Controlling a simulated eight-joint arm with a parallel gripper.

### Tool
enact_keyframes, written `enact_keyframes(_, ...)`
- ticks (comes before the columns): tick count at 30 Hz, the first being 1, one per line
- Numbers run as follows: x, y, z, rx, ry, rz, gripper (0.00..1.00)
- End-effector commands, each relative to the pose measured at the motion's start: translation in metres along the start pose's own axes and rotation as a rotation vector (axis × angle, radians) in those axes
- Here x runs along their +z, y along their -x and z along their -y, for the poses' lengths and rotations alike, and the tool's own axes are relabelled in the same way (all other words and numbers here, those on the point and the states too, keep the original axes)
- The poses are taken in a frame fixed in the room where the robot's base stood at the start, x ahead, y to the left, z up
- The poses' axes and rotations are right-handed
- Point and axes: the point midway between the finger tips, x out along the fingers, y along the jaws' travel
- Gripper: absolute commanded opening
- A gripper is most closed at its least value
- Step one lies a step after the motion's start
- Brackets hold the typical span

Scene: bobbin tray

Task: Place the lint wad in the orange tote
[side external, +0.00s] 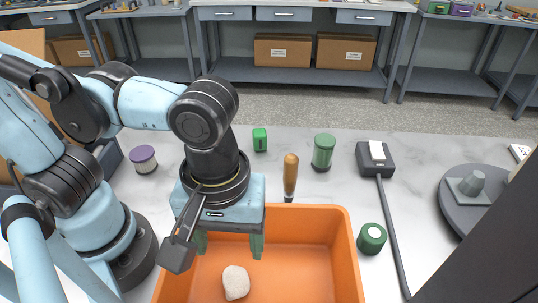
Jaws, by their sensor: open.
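The lint wad (236,282), a small off-white rounded lump, lies on the floor of the orange tote (345,240) in the lower middle of the side external view. My gripper (228,246) is above the back part of the tote, pointing down, with its two green fingers apart. Nothing shows between the fingers. The wad appears below and in front of them, apart from them. My arm hides part of the tote's left and back rim, and the picture's bottom edge cuts off its front.
Behind the tote stand a wooden-handled tool (290,175), a green jar (323,152) and a small green block (260,139). A green spool (371,239) is close to the tote's right side. A purple-topped bobbin (144,159) is left. A grey turntable (470,205) is right.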

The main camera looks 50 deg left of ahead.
Motion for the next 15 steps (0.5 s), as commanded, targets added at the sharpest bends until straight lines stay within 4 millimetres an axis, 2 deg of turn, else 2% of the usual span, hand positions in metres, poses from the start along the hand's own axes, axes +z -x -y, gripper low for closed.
enact_keyframes(8, -0.005, 0.012, -0.001, 0.013, -0.012, 0.001, 0.70)
enact_keyframes(11, -0.021, 0.010, -0.005, 0.053, -0.055, 0.002, 0.70)
enact_keyframes(15, -0.061, 0.007, -0.013, 0.154, -0.175, -0.029, 0.70)
